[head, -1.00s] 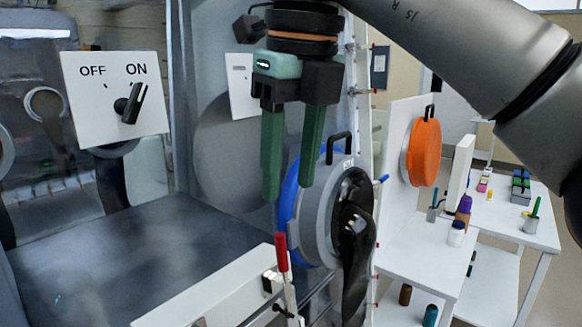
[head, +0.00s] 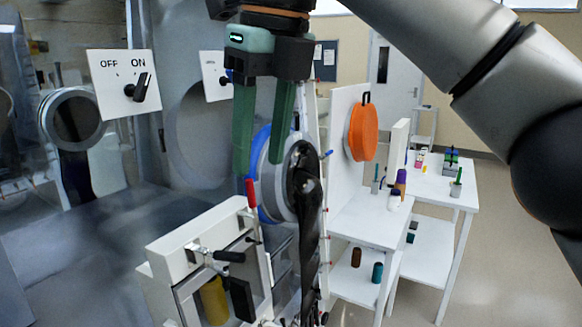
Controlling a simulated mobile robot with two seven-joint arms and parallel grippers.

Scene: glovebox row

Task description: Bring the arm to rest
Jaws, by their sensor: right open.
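My right arm (head: 450,40) comes in from the upper right. Its gripper (head: 262,165) hangs at the upper middle with two green fingers pointing down. The fingers are apart with nothing between them, so it is open. In the picture the fingers overlap the upper left part of the round blue-rimmed port (head: 262,205) with a black glove (head: 306,200) hanging from it. I cannot tell how far the fingers are from the port. My left gripper is not in view.
A white OFF/ON switch panel (head: 122,82) is at upper left. An orange disc (head: 362,132) and white tables (head: 370,222) are at right. Floor shows at far right.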

